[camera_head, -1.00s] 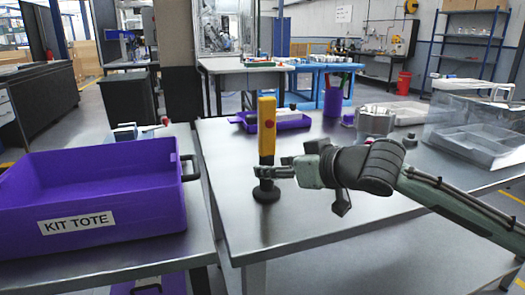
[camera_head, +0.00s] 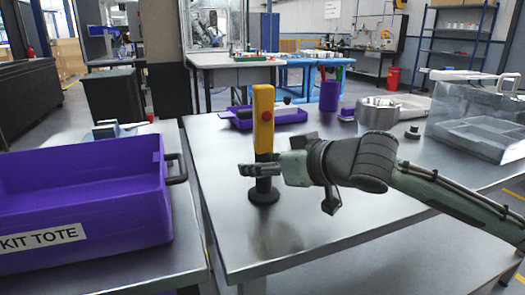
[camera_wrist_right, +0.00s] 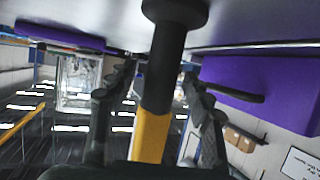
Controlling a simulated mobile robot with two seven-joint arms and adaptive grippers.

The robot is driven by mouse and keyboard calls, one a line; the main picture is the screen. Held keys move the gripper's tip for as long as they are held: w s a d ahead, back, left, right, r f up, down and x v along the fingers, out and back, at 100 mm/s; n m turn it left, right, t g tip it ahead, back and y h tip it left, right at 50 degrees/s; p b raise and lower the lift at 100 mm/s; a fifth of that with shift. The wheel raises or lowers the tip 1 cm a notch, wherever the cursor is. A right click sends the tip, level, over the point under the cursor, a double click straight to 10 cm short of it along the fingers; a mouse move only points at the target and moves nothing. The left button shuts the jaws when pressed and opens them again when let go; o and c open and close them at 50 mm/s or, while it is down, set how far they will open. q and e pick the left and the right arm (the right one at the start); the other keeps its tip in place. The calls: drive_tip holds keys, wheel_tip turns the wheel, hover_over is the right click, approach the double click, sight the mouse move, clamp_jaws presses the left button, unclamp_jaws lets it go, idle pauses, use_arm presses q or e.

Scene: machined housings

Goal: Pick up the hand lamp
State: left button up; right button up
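The hand lamp (camera_head: 263,133) stands upright on the metal table (camera_head: 236,222), with a yellow body, a red button and a black lower part and round base. My right gripper (camera_head: 258,168) reaches in from the right at the lamp's black lower part. In the right wrist view, which is upside down, the lamp (camera_wrist_right: 152,130) runs between the two fingers of my right gripper (camera_wrist_right: 160,75). Gaps show between the fingers and the lamp, so the gripper is open around it. My left gripper is not in view.
A purple kit tote (camera_head: 85,190) stands on the table at left, its handle side facing the lamp. A purple tray (camera_head: 270,117), a purple cup (camera_head: 329,95), a metal housing (camera_head: 378,112) and a clear-sided bin (camera_head: 470,125) stand further back. The table's near part is clear.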

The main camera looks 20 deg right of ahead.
clamp_jaws()
drive_tip(key=shift+r, duration=0.1)
